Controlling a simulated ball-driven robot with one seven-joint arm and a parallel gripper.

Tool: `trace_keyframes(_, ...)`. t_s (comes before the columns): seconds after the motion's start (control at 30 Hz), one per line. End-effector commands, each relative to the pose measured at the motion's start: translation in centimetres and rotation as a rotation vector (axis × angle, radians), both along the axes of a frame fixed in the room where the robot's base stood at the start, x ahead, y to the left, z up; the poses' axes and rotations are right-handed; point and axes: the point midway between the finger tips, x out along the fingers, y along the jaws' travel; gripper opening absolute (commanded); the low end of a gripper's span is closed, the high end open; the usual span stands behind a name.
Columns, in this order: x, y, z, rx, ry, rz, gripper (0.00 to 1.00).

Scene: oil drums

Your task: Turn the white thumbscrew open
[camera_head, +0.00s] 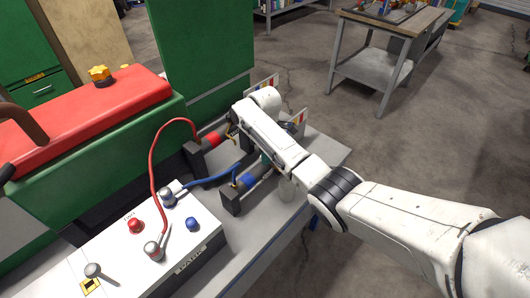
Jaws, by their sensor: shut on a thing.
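My white arm reaches in from the right over the bench. My gripper (234,128) is at its far end, beside the red cylinder (213,139). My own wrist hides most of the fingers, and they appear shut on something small. The white thumbscrew cannot be made out; the hand and forearm cover that area.
A white control box (150,245) with red and blue knobs stands in front, joined to the cylinders by red (155,150) and blue cables. A green machine with a red cover (80,125) borders the left. A wooden-topped table (395,20) stands behind; the floor right is clear.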

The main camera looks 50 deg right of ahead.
Motion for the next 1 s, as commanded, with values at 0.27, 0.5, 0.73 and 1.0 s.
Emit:
trace_keyframes(0.27, 0.12, 0.04, 0.13, 0.000, -0.004, 0.125, 0.05)
trace_keyframes(0.5, 0.14, 0.04, 0.12, 0.001, -0.004, 0.166, 0.05)
trace_keyframes(0.73, 0.14, 0.04, 0.12, 0.001, -0.004, 0.170, 0.05)
trace_keyframes(1.0, 0.13, 0.04, 0.12, 0.000, -0.004, 0.169, 0.46)
